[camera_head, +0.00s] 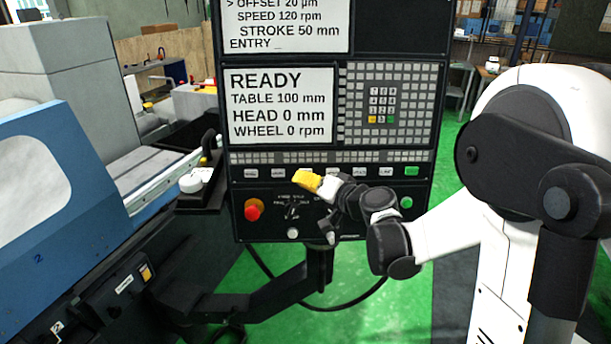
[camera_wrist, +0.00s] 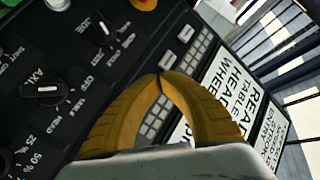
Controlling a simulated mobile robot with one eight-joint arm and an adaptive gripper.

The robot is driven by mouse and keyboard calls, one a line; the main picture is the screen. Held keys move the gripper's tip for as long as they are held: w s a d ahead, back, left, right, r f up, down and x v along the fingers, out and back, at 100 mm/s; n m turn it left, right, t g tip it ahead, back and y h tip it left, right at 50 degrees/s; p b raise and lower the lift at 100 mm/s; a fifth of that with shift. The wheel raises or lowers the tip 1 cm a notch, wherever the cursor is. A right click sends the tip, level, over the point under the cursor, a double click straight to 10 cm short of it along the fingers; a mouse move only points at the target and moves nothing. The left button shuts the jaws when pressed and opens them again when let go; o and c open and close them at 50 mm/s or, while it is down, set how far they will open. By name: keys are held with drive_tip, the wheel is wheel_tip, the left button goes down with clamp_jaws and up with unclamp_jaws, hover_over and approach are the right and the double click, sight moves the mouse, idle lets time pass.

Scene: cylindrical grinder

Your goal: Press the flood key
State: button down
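One white key (camera_wrist: 168,60) shows just beyond the tips, and another white key (camera_wrist: 185,33) lies farther up. I cannot tell whether the tips touch the panel. My fingers hide part of the row.
A red emergency knob (camera_head: 253,209) is at the panel's lower left. A rotary dial (camera_head: 292,210) is below my gripper, and a green button (camera_head: 407,202) is at lower right. The screen (camera_head: 280,105) reads READY. The blue grinder (camera_head: 50,185) stands at left.

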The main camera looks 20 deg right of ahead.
sight(293, 172)
drive_tip(key=shift+w+d+f, duration=0.15)
drive_tip(key=shift+w, duration=0.6)
drive_tip(key=shift+w, duration=0.1)
idle(0.9)
drive_tip(key=shift+w+d+f+b, duration=0.1)
drive_tip(key=shift+w+b, duration=0.25)
drive_tip(key=shift+w+d, duration=0.1)
drive_tip(key=shift+w, duration=0.25)
idle(0.6)
idle(0.4)
drive_tip(key=shift+s+a, duration=0.2)
drive_tip(key=shift+s, duration=0.6)
drive_tip(key=s, duration=0.3)
drive_tip(key=s+a+r, duration=0.1)
drive_tip(key=shift+s+a, duration=0.1)
drive_tip(key=shift+s, duration=0.3)
